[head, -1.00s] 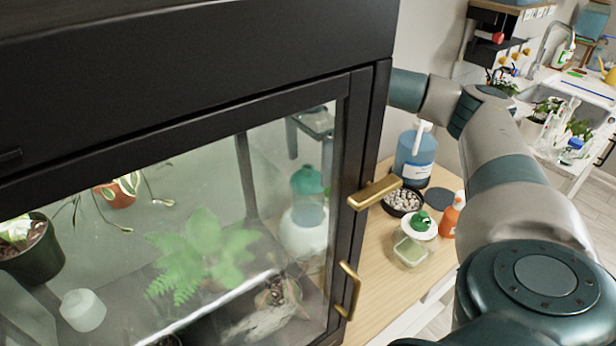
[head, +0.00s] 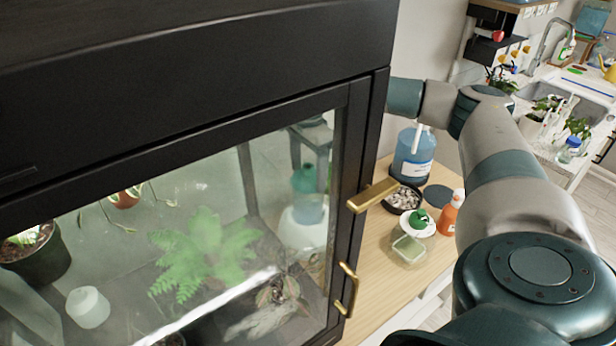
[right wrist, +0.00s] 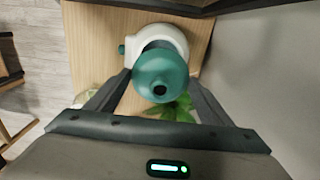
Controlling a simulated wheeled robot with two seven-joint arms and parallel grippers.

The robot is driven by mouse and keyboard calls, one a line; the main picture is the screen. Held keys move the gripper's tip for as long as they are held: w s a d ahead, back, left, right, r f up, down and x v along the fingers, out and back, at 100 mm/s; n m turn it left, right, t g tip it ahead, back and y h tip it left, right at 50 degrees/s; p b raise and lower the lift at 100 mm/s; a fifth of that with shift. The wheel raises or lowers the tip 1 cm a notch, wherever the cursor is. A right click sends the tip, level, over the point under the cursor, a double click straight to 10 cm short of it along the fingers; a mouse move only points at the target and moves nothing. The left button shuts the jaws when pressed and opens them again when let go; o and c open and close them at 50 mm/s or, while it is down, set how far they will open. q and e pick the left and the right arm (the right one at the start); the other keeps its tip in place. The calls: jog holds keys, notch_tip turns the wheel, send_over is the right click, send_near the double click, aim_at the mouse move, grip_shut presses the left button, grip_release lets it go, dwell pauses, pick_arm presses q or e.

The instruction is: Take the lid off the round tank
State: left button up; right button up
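The round tank (head: 308,211) is a bluish body on a white rounded base, seen through the cabinet glass in the head view. Its teal domed lid (head: 305,181) is on top. In the right wrist view the lid (right wrist: 161,73) shows from above, with a dark hole in it, over the white base (right wrist: 172,35). My right gripper (head: 309,170) points down at the lid, behind the glass. In the right wrist view its two fingers are spread on either side of the lid, with a small gap on each side. My left gripper is out of view.
The black cabinet (head: 190,90) with glass and brass handles (head: 372,195) fills the left and holds several plants. On the wooden table (head: 375,270) are a blue pump bottle (head: 413,158), a bowl of pebbles (head: 402,198), a small clear box (head: 409,249) and an orange bottle (head: 450,213).

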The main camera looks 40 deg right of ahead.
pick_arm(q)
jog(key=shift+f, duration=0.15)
pick_arm(e)
jog(key=shift+r, duration=0.2)
jog(key=shift+r+b, duration=0.6)
jog(key=shift+r, duration=0.05)
notch_tip(320, 180, up, 2)
jog(key=shift+s+r+b, duration=0.1)
jog(key=shift+r+b, duration=0.1)
jog(key=shift+b, duration=0.5)
pick_arm(q)
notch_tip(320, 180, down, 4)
jog(key=b, duration=0.2)
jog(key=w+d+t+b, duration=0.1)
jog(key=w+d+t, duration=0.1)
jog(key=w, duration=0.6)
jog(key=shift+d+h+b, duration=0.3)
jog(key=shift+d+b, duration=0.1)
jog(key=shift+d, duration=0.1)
pick_arm(e)
jog(key=s+r, duration=0.7)
jog(key=s, duration=0.4)
jog(key=shift+s+a, duration=0.2)
jog(key=shift+s, duration=0.05)
